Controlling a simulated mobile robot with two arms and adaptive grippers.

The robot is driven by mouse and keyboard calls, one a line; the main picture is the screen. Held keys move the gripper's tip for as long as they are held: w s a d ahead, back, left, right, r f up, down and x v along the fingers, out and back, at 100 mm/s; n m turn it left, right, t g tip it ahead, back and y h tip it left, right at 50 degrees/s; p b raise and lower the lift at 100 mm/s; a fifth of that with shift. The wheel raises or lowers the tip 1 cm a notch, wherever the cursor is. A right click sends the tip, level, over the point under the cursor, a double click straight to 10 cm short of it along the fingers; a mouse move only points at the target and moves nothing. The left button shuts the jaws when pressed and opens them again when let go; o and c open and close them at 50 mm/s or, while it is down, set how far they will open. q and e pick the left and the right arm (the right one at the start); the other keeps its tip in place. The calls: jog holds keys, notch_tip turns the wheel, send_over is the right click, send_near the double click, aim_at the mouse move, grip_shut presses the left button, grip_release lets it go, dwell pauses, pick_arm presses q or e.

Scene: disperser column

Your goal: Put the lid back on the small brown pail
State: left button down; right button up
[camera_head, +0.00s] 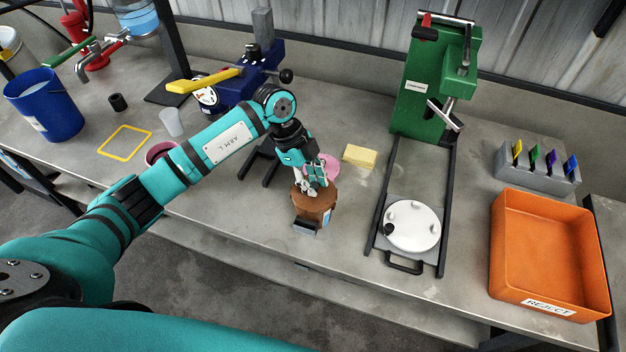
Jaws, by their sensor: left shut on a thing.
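The small brown pail (314,216) stands on the bench near the front edge, with a label low on its front. A brown lid (325,199) shows at its top, under my left gripper. My left gripper (311,191) points down and is shut on the lid at its middle. The lid is over the pail's mouth; I cannot tell whether it is fully seated or slightly above the rim. The fingers hide part of the lid. My right gripper is not in view.
A pink round thing (331,168) lies just behind the gripper, partly hidden. A yellow block (360,156) is behind right. The green press (420,95) with a white disc (412,226) and the orange reject bin (548,245) stand right. A blue pail (45,105) stands far left.

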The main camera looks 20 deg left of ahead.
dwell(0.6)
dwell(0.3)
pick_arm(q)
jog(key=c, duration=0.6)
grip_release()
jog(key=shift+r+p, duration=0.1)
jog(key=shift+p, duration=0.2)
jog(key=shift+r+p, duration=3.2)
jog(key=shift+r, duration=0.25)
grip_shut()
